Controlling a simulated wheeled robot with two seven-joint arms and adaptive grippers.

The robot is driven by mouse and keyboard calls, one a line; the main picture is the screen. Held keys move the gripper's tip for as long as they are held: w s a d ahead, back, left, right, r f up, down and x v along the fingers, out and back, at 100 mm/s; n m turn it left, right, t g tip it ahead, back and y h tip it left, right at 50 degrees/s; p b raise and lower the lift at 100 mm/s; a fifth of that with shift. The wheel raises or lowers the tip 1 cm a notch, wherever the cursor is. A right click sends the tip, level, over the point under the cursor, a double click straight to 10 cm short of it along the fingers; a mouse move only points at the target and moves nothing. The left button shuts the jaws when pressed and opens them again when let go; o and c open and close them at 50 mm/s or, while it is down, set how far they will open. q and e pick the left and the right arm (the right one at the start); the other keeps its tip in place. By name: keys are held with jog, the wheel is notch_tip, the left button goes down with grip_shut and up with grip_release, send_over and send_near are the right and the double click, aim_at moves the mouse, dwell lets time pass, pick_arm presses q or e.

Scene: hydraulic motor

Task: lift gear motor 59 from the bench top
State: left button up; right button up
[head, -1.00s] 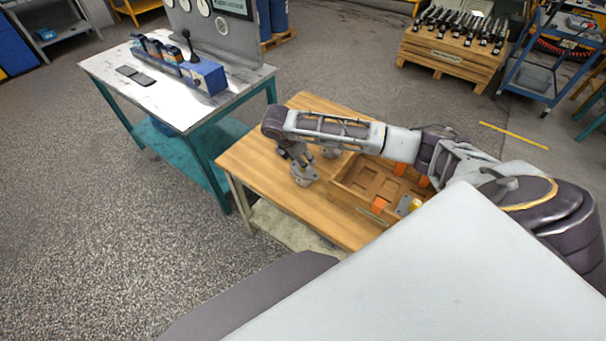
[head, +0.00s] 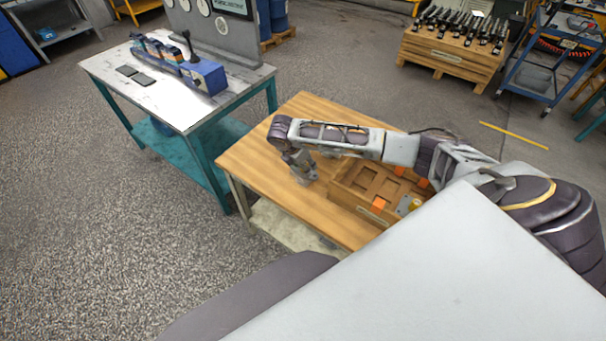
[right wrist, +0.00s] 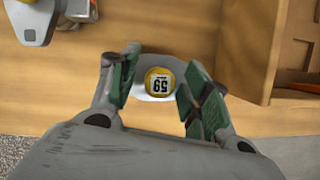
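Gear motor 59 (right wrist: 159,84) stands on the wooden bench top (right wrist: 55,90), seen from above in the right wrist view. It has a round yellow cap with a white label reading 59 and a grey body. My right gripper (right wrist: 163,72) is open, with its green-padded fingers on either side of the motor. In the head view my right gripper (head: 304,172) is low over the bench top, left of the wooden box, and largely hides the motor. My left gripper is in neither view.
A wooden box (head: 352,203) with compartments stands just right of the gripper; its wall (right wrist: 247,45) is close to the right finger. Another grey and yellow part (right wrist: 75,10) stands beyond the left finger. The bench's near left is clear.

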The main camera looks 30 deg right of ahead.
grip_shut()
jog(key=shift+w+r, duration=0.1)
jog(key=shift+r, duration=0.05)
dwell(0.4)
jog(key=shift+r, duration=4.9)
jog(key=shift+r, duration=0.1)
